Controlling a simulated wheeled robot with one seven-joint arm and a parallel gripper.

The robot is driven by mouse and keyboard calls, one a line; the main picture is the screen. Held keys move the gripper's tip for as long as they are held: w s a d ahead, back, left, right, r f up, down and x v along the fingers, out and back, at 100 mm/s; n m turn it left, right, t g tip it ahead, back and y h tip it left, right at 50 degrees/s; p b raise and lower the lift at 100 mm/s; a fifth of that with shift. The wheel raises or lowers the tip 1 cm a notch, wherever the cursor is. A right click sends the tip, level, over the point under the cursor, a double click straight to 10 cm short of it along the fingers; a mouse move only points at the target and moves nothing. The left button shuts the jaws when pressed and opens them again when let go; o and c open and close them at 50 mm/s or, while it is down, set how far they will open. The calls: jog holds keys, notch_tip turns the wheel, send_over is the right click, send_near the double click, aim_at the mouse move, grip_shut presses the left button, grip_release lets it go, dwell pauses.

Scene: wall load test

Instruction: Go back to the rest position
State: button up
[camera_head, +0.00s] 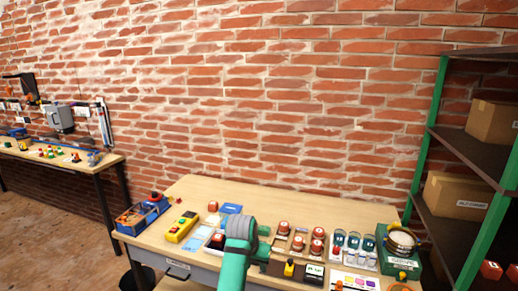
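My teal and grey arm (234,258) rises from the bottom middle of the head view, in front of the wooden workbench (180,198). My gripper (266,243) is small and partly hidden behind the arm's wrist, above the bench top. I cannot tell whether its fingers are open or shut, or whether it holds anything.
On the bench are a yellow control box (181,227), a blue bin (142,214), several red-topped parts and a green device with a round dish (401,241). A green-posted shelf (430,128) with cardboard boxes (455,196) stands right. A second bench (65,160) stands far left.

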jog(key=s+d+f+t+h, duration=0.1)
jog(key=s+d+f, duration=0.15)
jog(key=f, duration=0.25)
jog(key=s+d+f+n+t, duration=0.1)
jog(key=s+d+f, duration=0.15)
jog(key=f, duration=0.35)
jog(key=s+d+f+t+h, duration=0.1)
jog(key=s+d+f, duration=0.15)
jog(key=f, duration=0.25)
jog(key=s+d+f+n+t, duration=0.1)
jog(key=s+f, duration=0.4)
jog(key=s, duration=0.2)
jog(key=s+d+f+n+t, duration=0.15)
jog(key=s+f, duration=0.25)
jog(key=s, duration=0.4)
jog(key=s+a+r+n+t+y, duration=0.1)
jog(key=s+a+r+t+y, duration=0.1)
jog(key=s, duration=0.8)
jog(key=s+a+r+t+y, duration=0.1)
jog(key=s+a+r, duration=0.15)
jog(key=s, duration=0.85)
jog(key=s+a+r+t, duration=0.2)
jog(key=s+a+r, duration=0.2)
jog(key=s+r, duration=0.9)
jog(key=shift+s+a+m+t+y, duration=0.15)
jog(key=shift+s+m+t+y, duration=0.05)
jog(key=shift+m+t+y, duration=0.2)
jog(key=shift+w, duration=0.1)
